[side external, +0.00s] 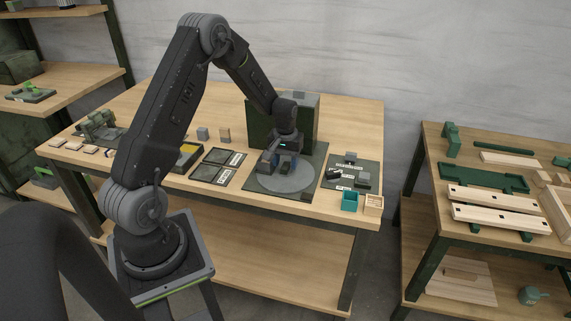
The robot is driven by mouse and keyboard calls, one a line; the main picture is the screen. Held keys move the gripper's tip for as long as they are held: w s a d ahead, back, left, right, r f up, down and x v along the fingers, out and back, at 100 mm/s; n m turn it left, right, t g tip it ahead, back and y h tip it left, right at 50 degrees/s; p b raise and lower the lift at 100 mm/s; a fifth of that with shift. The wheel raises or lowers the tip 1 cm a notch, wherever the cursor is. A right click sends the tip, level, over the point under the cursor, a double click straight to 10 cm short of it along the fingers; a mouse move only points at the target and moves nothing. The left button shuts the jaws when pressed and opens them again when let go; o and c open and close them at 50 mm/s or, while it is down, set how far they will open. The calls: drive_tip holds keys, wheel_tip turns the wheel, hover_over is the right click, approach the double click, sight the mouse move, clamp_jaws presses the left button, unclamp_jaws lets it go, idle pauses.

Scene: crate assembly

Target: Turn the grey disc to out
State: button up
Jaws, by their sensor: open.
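The grey disc (272,183) lies flat on a dark base plate (310,161) at the front right of the work table. My gripper (283,166) points down over the disc and is open. Small dark and blue parts show at the fingertips, on or just above the disc. I cannot tell whether the fingers touch anything. A dark green box (258,125) stands behind the disc, and my arm hides part of it. Any marking for out on the disc is too small to read.
Right of the disc is a dark plate (337,169) with small parts. A second bench (480,226) holds planks.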

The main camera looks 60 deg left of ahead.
sight(286, 166)
wheel_tip(286, 166, up, 13)
drive_tip(key=shift+f, duration=0.2)
idle(0.3)
drive_tip(key=s+d+r+m+t, duration=0.25)
drive_tip(key=s+d+r, duration=0.4)
drive_tip(key=d, duration=0.35)
drive_tip(key=s+d+r+m+t, duration=0.1)
drive_tip(key=s+d+r+m, duration=0.2)
drive_tip(key=s+d+r, duration=0.35)
drive_tip(key=s+d+m+t, duration=0.2)
drive_tip(key=s+d+m, duration=0.1)
drive_tip(key=s+d, duration=0.4)
drive_tip(key=shift+s+d+r, duration=0.2)
drive_tip(key=shift+d+r, duration=0.05)
drive_tip(key=shift+d, duration=0.2)
